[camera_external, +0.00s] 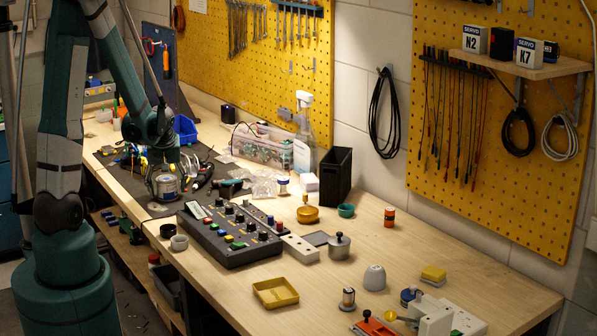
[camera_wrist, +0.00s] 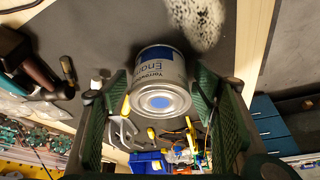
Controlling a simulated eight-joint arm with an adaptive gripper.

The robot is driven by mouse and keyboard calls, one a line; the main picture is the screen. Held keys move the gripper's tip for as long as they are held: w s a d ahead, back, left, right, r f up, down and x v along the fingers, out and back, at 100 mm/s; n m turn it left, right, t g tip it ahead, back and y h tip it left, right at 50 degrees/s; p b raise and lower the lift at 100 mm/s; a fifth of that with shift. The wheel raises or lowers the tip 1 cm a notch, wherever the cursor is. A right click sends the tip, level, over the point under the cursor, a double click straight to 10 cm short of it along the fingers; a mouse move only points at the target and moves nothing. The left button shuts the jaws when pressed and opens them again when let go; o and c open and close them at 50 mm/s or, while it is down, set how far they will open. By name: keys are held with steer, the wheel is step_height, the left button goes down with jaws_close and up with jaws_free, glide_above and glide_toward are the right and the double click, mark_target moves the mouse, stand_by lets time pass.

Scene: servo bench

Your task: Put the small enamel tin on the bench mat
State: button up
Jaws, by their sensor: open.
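The small enamel tin (camera_external: 166,187), grey with a blue-marked label, stands on the dark bench mat (camera_external: 134,185) near its front edge. In the wrist view the tin (camera_wrist: 160,85) shows a blue spot on its round end, and the mat (camera_wrist: 100,25) lies around it. My gripper (camera_external: 165,172) is lowered over the tin. In the wrist view my gripper's (camera_wrist: 160,110) green fingers are open, one on each side of the tin. Gaps show beside it; I cannot tell whether any part touches.
Hand tools (camera_external: 200,174) and a green-handled tool (camera_external: 229,187) lie to the right on the mat. A pale speckled patch (camera_wrist: 195,18) lies near the tin. A control box (camera_external: 232,232) with knobs stands in front.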

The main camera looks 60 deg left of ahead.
steer(key=shift+r, duration=0.15)
steer(key=p+v, duration=0.2)
steer(key=v, duration=1)
stand_by(0.6)
stand_by(0.8)
steer(key=w+d+r+m+t, duration=0.1)
steer(key=d+r+m, duration=0.15)
steer(key=d, duration=0.35)
steer(key=d+r+m+t+h, duration=0.1)
steer(key=d+r+m, duration=0.15)
steer(key=d, duration=0.35)
steer(key=w+d+r+m+t, duration=0.1)
steer(key=d+r, duration=0.3)
steer(key=d, duration=0.2)
steer(key=s+d+r+m+t+h, duration=0.1)
steer(key=s+d+r+m, duration=0.1)
steer(key=d, duration=0.6)
steer(key=s+d+r+m+t+h, duration=0.1)
steer(key=s+d+r+m+h, duration=0.1)
steer(key=d, duration=0.7)
steer(key=s+r+m, duration=0.1)
steer(key=s+m, duration=0.1)
steer(key=m, duration=0.1)
steer(key=shift+s+r, duration=0.15)
steer(key=shift+s, duration=0.1)
steer(key=shift+d, duration=0.1)
